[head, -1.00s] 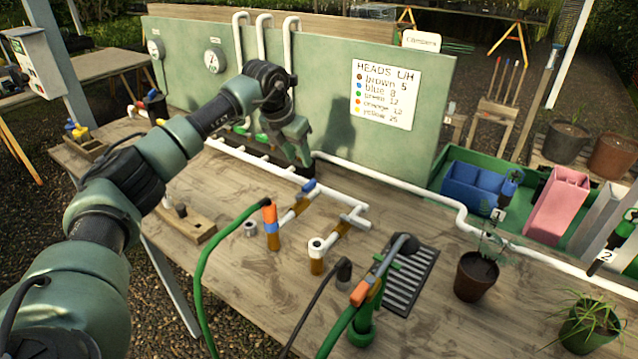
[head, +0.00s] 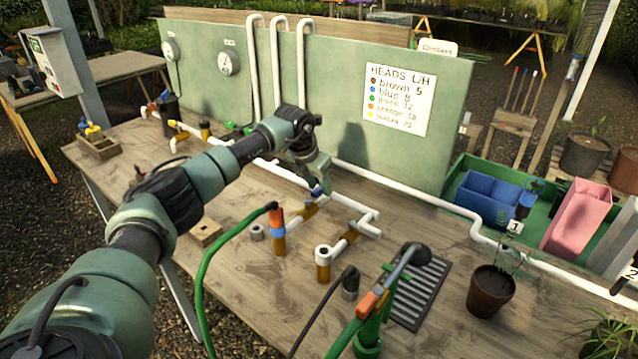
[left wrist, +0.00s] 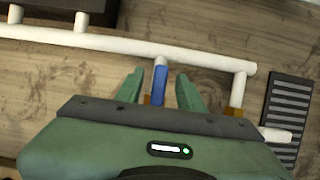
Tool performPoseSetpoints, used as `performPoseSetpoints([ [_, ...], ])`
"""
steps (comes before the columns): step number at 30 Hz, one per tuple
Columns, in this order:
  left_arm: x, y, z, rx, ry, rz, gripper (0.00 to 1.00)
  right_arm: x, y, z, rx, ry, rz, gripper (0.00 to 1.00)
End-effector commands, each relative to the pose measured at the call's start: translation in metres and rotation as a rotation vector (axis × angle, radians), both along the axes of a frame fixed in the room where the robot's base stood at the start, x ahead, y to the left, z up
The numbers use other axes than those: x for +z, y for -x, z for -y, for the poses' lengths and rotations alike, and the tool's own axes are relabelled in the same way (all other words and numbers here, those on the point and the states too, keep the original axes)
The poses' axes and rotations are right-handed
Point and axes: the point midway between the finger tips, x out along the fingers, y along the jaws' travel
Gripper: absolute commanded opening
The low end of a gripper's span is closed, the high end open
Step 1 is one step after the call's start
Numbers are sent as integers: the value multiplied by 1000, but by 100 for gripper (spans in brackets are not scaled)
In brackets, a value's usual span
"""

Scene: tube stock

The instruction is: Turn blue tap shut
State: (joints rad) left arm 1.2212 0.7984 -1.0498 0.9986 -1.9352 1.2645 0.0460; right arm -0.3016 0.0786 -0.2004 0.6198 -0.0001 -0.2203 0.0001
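The blue tap handle shows in the left wrist view (left wrist: 160,82), on a short branch of white pipe with a brown fitting below it. In the head view the blue tap (head: 317,191) is mostly hidden behind my left gripper (head: 320,182). In the left wrist view my left gripper (left wrist: 160,90) is open, with one green finger on each side of the blue handle. Gaps show between the handle and both fingers. The handle lies roughly in line with its branch pipe. My right gripper is in neither view.
A white pipe (head: 365,228) runs along the bench by the tap. An orange-ended green hose (head: 277,216) stands in front, and a second hose fitting (head: 370,305) is nearer. A black drain grate (head: 420,290) lies right. A green board (head: 345,110) stands behind.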

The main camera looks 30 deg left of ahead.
Motion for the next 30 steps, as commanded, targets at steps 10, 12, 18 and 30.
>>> performPoseSetpoints([
  [10,-2,-1,0,0,-1,1,19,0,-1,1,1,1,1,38],
  [12,-2,-1,0,0,0,1,0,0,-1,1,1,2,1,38],
  [18,-1,-1,-1,0,-1,1,0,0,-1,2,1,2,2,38],
  [30,-1,-1,-1,1,0,2,0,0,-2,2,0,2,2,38],
])
